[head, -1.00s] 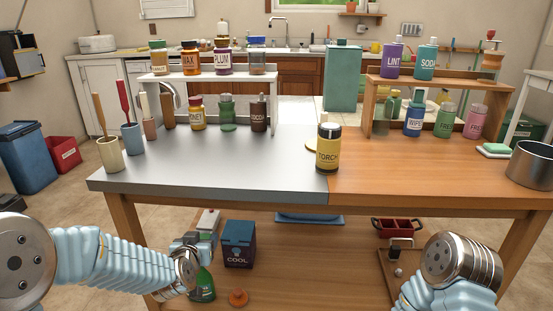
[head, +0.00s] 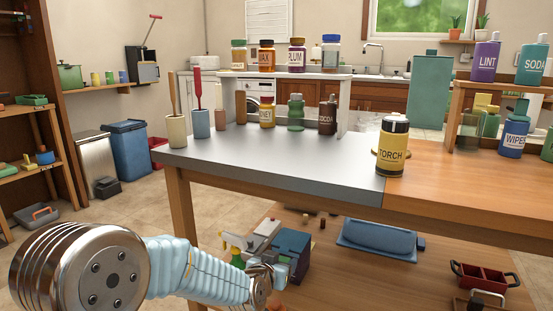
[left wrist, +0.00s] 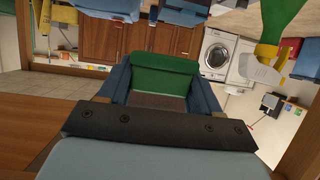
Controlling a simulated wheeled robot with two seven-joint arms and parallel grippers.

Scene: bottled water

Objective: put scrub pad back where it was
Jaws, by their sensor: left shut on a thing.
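My left gripper (left wrist: 163,88) is shut on a flat green block, which looks like the scrub pad (left wrist: 164,68), held between its two blue fingers in the left wrist view. In the head view my left gripper (head: 274,270) is low, beside the lower shelf of the table, near a green spray bottle (head: 237,256) and a dark blue box (head: 296,248). The pad cannot be made out in the head view. My right gripper is not in view.
The grey and wood tabletop (head: 290,172) lies above my left gripper. A torch canister (head: 391,150) stands near its front edge. A blue tub (head: 377,243) and a red caddy (head: 485,277) sit on the lower shelf. A wooden shelf unit (head: 40,100) stands far left.

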